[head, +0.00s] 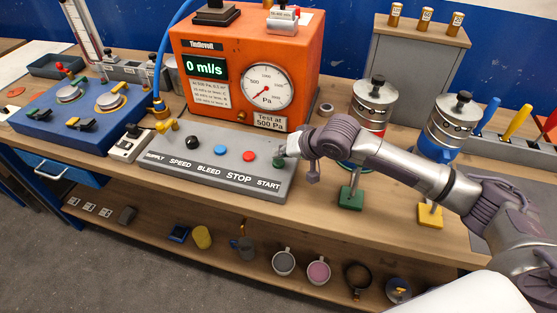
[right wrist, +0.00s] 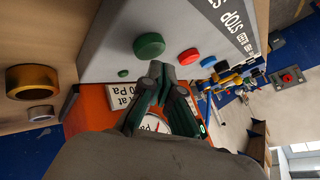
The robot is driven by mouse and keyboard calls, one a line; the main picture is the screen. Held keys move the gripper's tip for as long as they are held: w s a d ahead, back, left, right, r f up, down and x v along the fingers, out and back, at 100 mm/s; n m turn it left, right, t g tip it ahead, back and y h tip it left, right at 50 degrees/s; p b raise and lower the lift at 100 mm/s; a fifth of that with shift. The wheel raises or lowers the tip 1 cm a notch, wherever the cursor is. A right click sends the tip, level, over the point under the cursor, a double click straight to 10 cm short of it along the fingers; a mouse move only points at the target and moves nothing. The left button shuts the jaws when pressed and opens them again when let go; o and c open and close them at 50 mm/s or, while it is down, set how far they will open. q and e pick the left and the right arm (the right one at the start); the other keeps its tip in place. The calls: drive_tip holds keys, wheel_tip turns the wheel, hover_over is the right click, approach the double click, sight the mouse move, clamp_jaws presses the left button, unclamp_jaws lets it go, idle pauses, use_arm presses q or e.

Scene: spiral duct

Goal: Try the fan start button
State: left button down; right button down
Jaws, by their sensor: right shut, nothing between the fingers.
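The grey control panel (head: 215,177) carries the labels SUPPLY, SPEED, BLEED, STOP and START. The green START button (head: 279,163) is at its right end, partly covered by my right gripper (head: 286,152). In the right wrist view the green button (right wrist: 148,45) shows whole, just beyond the shut fingertips of the right gripper (right wrist: 163,70). I cannot tell whether they touch it. The red STOP button (head: 249,156) is to its left. The orange tester (head: 297,70) behind shows "0 ml/s" on its display (head: 205,69). My left gripper is not in view.
A blue BLEED button (head: 220,150) and a black knob (head: 193,142) are further left on the panel. Metal canisters (head: 371,104) stand right of the tester. A green-based stand (head: 350,197) is near my right forearm. Mugs (head: 284,262) sit on the lower shelf.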

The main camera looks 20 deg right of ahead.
sight(280, 163)
drive_tip(key=shift+f, duration=0.65)
idle(0.6)
idle(0.3)
drive_tip(key=shift+r+p, duration=0.85)
drive_tip(key=shift+p, duration=0.4)
wheel_tip(280, 163, up, 5)
drive_tip(key=p, duration=0.6)
drive_tip(key=shift+r, duration=0.1)
